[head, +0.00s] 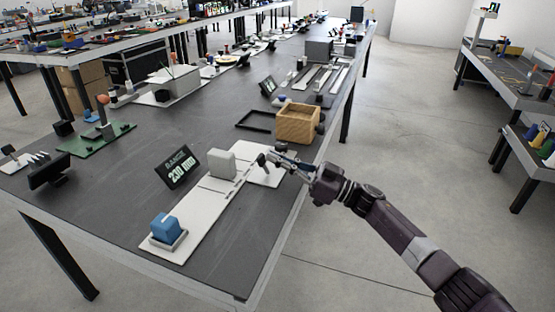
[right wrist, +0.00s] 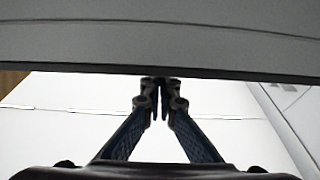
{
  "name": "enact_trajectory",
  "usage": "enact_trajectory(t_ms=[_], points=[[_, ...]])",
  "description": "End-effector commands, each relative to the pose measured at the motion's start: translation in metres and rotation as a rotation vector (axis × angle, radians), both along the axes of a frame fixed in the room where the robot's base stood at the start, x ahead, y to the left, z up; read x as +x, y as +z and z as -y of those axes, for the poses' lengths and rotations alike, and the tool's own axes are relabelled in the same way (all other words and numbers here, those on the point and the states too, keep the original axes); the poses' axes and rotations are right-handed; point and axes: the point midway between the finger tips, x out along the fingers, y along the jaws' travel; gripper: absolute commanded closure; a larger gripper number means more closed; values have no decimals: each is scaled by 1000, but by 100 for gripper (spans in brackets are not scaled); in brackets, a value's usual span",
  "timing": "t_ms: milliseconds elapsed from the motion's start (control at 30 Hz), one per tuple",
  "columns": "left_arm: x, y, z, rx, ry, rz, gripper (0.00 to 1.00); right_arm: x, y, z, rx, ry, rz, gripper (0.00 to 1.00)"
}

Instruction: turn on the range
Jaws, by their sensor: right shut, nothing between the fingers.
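A black display (head: 177,167) reading "RANGE 230 mm" stands tilted on the dark table. Beside it a long white board (head: 205,207) carries an upright light grey block (head: 221,163) and a blue cube (head: 166,226) on a small grey stand at its near end. My right gripper (head: 267,158) is at the board's far end, right of the grey block. Its fingers are shut and empty; the tips meet in the right wrist view (right wrist: 160,84), just below a wide grey surface (right wrist: 160,40). I cannot tell whether they touch anything. My left gripper is not in view.
A wooden box (head: 297,124) stands just beyond my right gripper, with a black frame (head: 254,120) left of it. A green board (head: 96,139) with a small stand lies further left. The dark table top (head: 222,258) is clear near its front corner.

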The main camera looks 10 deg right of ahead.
Motion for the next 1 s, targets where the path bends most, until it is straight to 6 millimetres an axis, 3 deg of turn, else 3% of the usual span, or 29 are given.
enact_trajectory(t_ms=[600, 1000], points=[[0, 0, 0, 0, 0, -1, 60, -56, -33, 85, -2, -2, -3, 100], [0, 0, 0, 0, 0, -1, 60, -62, -35, 94, 0, -1, -2, 100]])
